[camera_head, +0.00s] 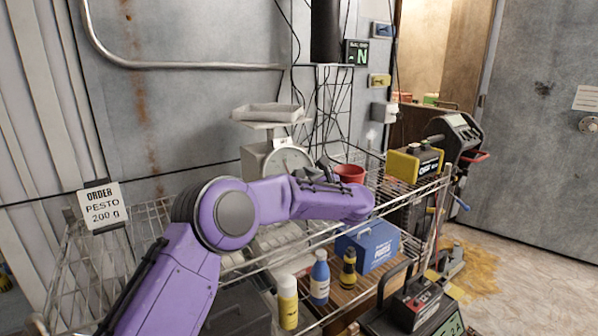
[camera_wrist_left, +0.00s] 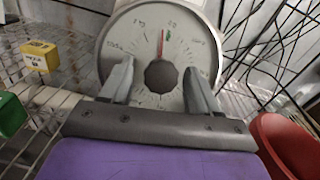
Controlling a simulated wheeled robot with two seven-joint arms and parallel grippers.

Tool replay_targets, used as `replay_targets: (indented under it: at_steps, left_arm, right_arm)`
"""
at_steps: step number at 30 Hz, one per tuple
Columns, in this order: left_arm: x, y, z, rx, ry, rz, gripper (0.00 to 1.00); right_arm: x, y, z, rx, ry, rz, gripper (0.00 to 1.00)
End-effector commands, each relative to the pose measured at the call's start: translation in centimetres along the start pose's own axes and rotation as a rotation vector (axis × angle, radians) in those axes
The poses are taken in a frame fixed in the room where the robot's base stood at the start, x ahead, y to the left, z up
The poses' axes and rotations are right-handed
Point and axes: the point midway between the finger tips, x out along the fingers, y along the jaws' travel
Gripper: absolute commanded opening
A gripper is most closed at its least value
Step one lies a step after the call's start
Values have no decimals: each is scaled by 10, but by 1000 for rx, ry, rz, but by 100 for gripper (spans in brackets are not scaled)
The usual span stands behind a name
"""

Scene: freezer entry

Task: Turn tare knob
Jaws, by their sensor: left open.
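The white kitchen scale (camera_head: 256,160) stands on the wire shelf against the wall, with a flat pan (camera_head: 270,113) on top. Its round dial (camera_wrist_left: 140,35) faces me in the left wrist view. The dark tare knob (camera_wrist_left: 160,76) sits at the dial's centre, and a red needle (camera_wrist_left: 162,42) points nearly straight up. My left gripper (camera_wrist_left: 159,68) is open, with one grey finger on each side of the knob. Gaps show between fingers and knob; whether the tips reach its depth I cannot tell. In the head view my purple left arm partly covers the dial. My right gripper is not in view.
A red bowl (camera_head: 349,173) stands close right of the scale and also shows in the left wrist view (camera_wrist_left: 285,145). Black cables (camera_head: 320,120) hang behind. A yellow device (camera_head: 412,165) is farther right. A blue box (camera_head: 368,245) and several bottles stand on the lower shelf.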

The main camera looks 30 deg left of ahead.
Motion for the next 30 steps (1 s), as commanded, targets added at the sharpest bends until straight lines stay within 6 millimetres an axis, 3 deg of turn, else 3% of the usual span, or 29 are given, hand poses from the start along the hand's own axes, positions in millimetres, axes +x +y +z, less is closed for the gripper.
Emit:
replay_targets:
  at_steps: [4,11,12,16,17,30]
  left_arm:
    - [11,-1,1,1,0,-3,61]
    - [12,-2,-1,1,0,-5,61]
    - [12,-2,-1,1,0,-5,55]
    - [12,-2,0,1,0,-5,12]
    - [11,-2,0,1,0,-5,8]
    - [12,-2,-2,77,-3,-35,8]
  right_arm:
    - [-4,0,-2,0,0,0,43]
    - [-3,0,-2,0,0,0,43]
    - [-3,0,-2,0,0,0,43]
    - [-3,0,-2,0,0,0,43]
    - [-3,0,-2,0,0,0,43]
    - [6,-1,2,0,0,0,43]
